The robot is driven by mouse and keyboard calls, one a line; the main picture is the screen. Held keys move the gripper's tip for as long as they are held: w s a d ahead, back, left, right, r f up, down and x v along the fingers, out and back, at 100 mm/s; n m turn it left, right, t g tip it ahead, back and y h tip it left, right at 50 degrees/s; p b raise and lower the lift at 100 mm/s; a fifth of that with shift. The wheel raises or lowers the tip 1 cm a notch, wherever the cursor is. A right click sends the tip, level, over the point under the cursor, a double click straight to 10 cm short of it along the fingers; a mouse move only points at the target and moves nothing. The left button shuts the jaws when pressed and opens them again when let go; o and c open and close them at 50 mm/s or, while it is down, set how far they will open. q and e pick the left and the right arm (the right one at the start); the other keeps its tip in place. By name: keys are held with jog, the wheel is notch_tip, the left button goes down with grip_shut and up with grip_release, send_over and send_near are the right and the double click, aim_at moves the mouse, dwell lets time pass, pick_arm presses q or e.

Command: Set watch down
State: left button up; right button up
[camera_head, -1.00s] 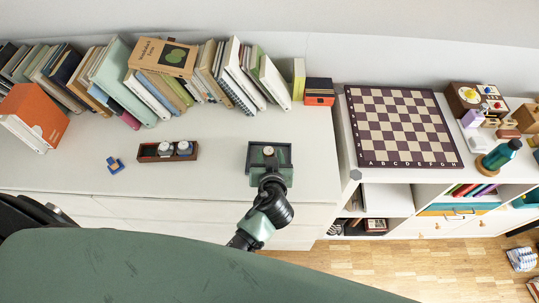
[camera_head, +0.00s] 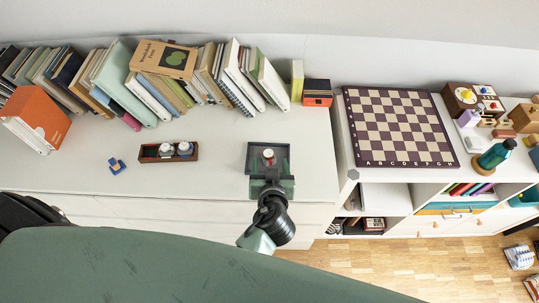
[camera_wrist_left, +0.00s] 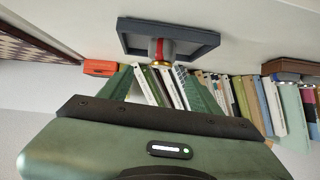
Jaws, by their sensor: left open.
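A watch (camera_head: 268,154) with a pale round face sits inside a dark square tray (camera_head: 252,162) on the white cabinet top. In the left wrist view the watch (camera_wrist_left: 162,47) shows a red and grey band, within the dark tray (camera_wrist_left: 205,42). My left gripper (camera_head: 270,181) is at the tray's front side, a little apart from the watch. In the left wrist view the left gripper (camera_wrist_left: 160,78) has its green fingers spread with nothing held between them. My right gripper is not in view.
A brown box (camera_head: 146,152) holding two watches stands left of the tray, with a small blue item (camera_head: 116,165) beside it. Books (camera_head: 210,70) line the back. A chessboard (camera_head: 400,125) lies to the right. The cabinet top between box and tray is clear.

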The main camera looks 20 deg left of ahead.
pick_arm(q)
jog(key=v, duration=0.7)
jog(key=shift+s+p, duration=0.25)
jog(key=shift+p, duration=0.2)
jog(key=shift+r, duration=0.1)
